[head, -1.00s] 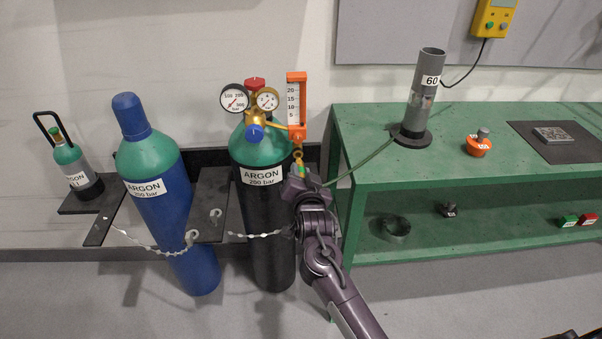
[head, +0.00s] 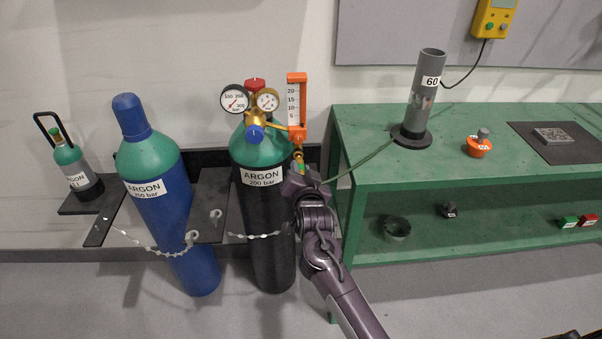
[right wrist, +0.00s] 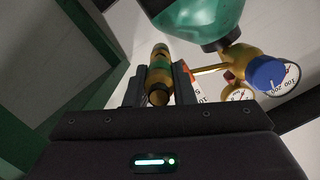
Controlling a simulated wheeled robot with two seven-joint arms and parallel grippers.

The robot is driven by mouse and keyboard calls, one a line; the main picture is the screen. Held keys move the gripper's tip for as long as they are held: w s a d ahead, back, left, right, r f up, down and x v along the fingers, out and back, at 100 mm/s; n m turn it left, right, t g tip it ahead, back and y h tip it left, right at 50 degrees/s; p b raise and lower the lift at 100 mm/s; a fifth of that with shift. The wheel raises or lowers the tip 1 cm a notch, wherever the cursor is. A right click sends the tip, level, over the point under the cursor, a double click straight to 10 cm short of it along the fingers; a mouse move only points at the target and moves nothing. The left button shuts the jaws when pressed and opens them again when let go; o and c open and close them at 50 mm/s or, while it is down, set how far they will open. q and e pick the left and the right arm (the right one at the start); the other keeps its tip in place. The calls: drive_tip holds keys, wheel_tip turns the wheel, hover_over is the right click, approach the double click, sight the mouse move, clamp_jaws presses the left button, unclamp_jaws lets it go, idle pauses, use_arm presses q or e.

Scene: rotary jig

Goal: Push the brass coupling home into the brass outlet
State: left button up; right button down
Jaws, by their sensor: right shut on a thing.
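The brass outlet (head: 298,153) hangs below the orange flowmeter (head: 297,105) on the regulator of the black argon cylinder. My right gripper (head: 300,172) is just below it, shut on the brass coupling, which shows as a small yellow-green piece (head: 301,168) at the fingertips. In the right wrist view the coupling (right wrist: 159,76) stands between the jaws, in line with the brass part beyond it. The two look touching or nearly so; I cannot tell how deep the coupling sits. My left gripper is not in view.
The green bench (head: 460,180) stands close on the right, with a grey tube (head: 425,90) on it. A thin green hose (head: 365,161) runs from near my gripper to the bench. The black cylinder (head: 265,225) and blue cylinder (head: 177,225) stand left, with chains in front.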

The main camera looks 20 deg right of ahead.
drive_tip(key=shift+w+d+b, duration=0.2)
drive_tip(key=shift+w+b, duration=0.1)
drive_tip(key=shift+w, duration=0.65)
drive_tip(key=shift+r, duration=0.1)
drive_tip(key=c, duration=1.1)
unclamp_jaws()
drive_tip(key=shift+w, duration=0.15)
drive_tip(key=shift+c, duration=0.2)
drive_tip(key=s+a, duration=0.1)
drive_tip(key=s, duration=0.6)
drive_tip(key=shift+s+r, duration=0.4)
drive_tip(key=shift+r, duration=0.05)
